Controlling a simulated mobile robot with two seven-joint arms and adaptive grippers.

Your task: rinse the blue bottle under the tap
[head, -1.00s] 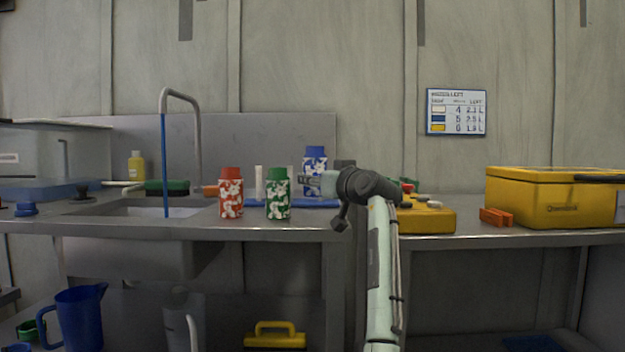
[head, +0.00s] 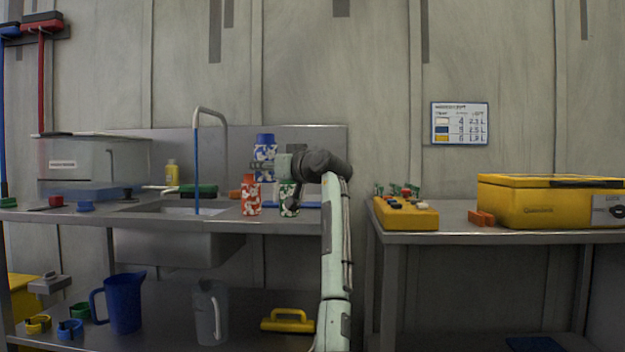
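The blue bottle (head: 265,153), blue with white patches and a blue cap, is upright and raised above the counter, behind the red bottle. My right gripper (head: 268,166) is at its side and appears shut on it; the fingers are small and partly hidden. The grey arched tap (head: 225,135) stands at the sink (head: 165,209), left of the bottle. A thin blue line, apparently running water, drops from its spout into the basin. The bottle is to the right of this line, apart from it. My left gripper is not in view.
A red bottle (head: 250,198) and a green bottle (head: 289,200) stand near the front of the counter, the green one partly behind my arm. A green brush (head: 198,190) lies by the sink. A yellow case (head: 540,205) is on the right table.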

